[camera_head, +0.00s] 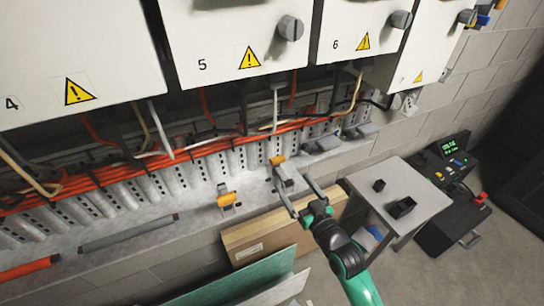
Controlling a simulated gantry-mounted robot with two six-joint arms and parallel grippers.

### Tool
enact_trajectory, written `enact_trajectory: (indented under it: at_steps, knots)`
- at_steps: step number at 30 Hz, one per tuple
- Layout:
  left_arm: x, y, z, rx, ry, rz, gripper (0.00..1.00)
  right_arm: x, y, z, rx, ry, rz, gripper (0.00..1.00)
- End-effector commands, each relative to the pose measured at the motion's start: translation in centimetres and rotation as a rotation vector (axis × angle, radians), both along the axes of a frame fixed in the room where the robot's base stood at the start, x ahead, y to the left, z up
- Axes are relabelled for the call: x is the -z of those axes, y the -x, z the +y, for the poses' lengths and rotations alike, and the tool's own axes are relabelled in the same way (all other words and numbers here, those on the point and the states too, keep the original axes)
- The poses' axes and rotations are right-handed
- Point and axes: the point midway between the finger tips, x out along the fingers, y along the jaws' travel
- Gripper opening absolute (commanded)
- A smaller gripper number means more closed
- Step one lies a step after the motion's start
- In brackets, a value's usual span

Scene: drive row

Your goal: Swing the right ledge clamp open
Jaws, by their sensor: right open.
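The right ledge clamp (278,161) is a small grey metal clamp with an orange end. It sits on the concrete ledge (196,213) below the cable tray. My right gripper (293,180) reaches up from the lower right, open, with its two grey fingers spread. Its left finger overlaps the lower part of the clamp in the picture. I cannot tell whether they touch. The left ledge clamp (227,199), also with an orange part, sits farther left on the ledge. My left gripper is not in view.
White cabinets (235,40) with grey knobs hang above orange cables (110,172). A grey rod (128,233) lies on the ledge at left. A cardboard box (258,238) stands below the ledge. A small table (422,193) with dark parts and a control console (455,160) stand at right.

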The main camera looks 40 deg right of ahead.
Motion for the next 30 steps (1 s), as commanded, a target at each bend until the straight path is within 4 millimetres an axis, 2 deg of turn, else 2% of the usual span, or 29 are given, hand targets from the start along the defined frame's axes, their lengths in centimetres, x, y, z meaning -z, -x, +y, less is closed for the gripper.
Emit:
enact_trajectory:
  at_steps: [5,15,18,22,30]
  knots:
    - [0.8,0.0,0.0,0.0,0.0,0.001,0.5,0.1,-1.6,-0.4,-0.001,0.001,-0.004,1.0]
    - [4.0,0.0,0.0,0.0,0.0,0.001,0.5,0.2,-8.7,-2.4,-0.001,0.001,-0.003,1.0]
    - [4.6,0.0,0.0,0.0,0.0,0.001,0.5,0.2,-10.1,-2.8,-0.001,0.001,-0.004,1.0]
    - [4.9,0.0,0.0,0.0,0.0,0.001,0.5,0.0,-11.0,-3.1,-0.001,0.0,-0.001,1.0]
    - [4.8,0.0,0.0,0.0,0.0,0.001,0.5,-0.1,-11.2,-3.1,-0.001,0.0,-0.001,1.0]
